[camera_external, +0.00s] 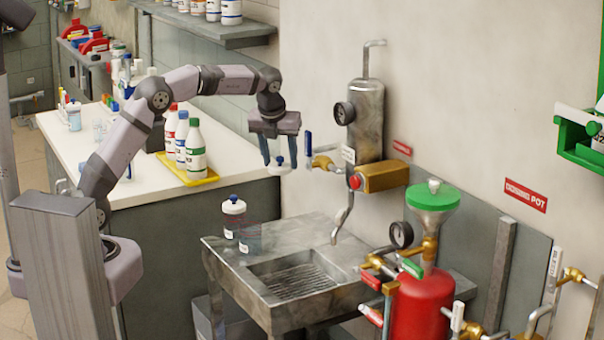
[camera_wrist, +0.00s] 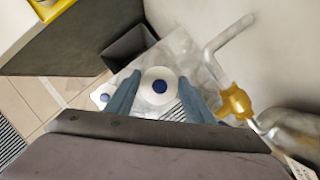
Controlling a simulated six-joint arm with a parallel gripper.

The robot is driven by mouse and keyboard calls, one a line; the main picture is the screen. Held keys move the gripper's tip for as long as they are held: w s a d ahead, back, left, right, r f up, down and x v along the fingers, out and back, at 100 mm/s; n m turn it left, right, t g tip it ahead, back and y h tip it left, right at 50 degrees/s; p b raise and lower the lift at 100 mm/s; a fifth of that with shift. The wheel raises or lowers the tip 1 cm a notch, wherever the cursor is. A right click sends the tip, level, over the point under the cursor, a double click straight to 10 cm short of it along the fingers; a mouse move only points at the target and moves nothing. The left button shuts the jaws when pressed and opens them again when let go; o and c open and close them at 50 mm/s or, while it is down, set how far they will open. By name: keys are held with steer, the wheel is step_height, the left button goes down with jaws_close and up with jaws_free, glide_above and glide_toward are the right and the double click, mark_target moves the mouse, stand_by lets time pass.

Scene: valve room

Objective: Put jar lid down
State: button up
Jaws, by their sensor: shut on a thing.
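My gripper (camera_external: 279,164) has its blue fingers pointing down, in the air above the steel sink bench (camera_external: 222,247). In the wrist view the lid (camera_wrist: 149,79) sits between the two fingers.
The sink basin with its grate (camera_external: 296,282) lies right of the jars. A steel tank (camera_external: 366,120) with a spout and brass valve is on the wall to the right. A yellow tray (camera_external: 190,178) with bottles sits on the white counter. A red pot (camera_external: 420,305) stands right of the sink.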

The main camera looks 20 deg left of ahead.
step_height(320, 180, down, 15)
steer(key=shift+p, duration=0.65)
steer(key=shift+f, duration=0.1)
steer(key=shift+f, duration=1.95)
steer(key=shift+f, duration=0.1)
steer(key=o, duration=1)
steer(key=shift+b+v, duration=0.5)
steer(key=shift+v, duration=5.6)
